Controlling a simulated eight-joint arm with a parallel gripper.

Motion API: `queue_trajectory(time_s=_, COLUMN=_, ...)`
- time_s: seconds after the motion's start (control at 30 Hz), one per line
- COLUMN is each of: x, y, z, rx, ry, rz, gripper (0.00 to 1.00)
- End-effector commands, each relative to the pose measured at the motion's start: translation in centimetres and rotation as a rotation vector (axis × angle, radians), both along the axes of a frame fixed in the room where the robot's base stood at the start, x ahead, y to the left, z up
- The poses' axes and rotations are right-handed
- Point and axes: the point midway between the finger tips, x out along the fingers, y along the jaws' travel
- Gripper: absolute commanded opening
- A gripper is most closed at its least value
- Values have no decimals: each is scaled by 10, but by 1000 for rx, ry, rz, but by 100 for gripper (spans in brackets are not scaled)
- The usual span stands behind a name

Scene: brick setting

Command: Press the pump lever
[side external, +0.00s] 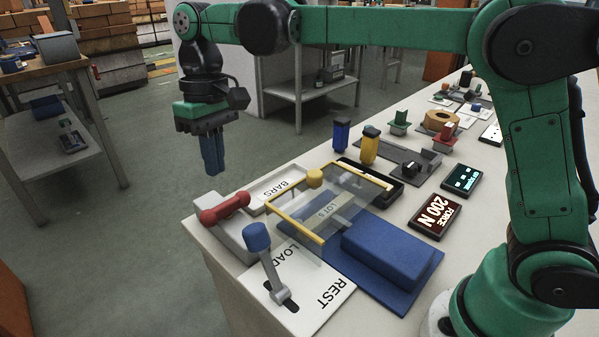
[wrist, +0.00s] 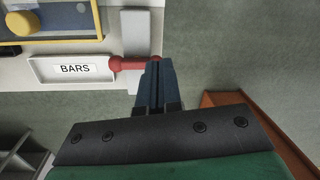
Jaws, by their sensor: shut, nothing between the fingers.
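A red handle (side external: 225,209) sits on a grey block (side external: 237,235) at the table's near left corner; the red handle (wrist: 130,63) also shows in the wrist view, partly hidden by my fingers. A grey lever with a blue knob (side external: 257,237) rises from a slot in a white plate marked LOAD and REST (side external: 325,290). I cannot tell which of the two is the pump lever. My gripper (side external: 213,170) is shut and empty, pointing down, above and apart from the red handle. In the wrist view the fingertips (wrist: 153,62) overlap the handle's right end.
A white BARS tray (side external: 262,194) lies beside the handle. A clear yellow-framed cover (side external: 300,232) stands over the LOT 6 area, near a blue block (side external: 388,250). A display (side external: 437,217) reads FORCE 200 N. Blue and yellow posts stand behind. Open floor lies left of the table.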

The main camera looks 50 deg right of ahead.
Motion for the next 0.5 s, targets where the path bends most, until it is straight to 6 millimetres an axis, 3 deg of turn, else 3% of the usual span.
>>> queue_trajectory(time_s=0.5, x=3, y=7, z=-4, rx=-4, ry=30, rz=14, gripper=0)
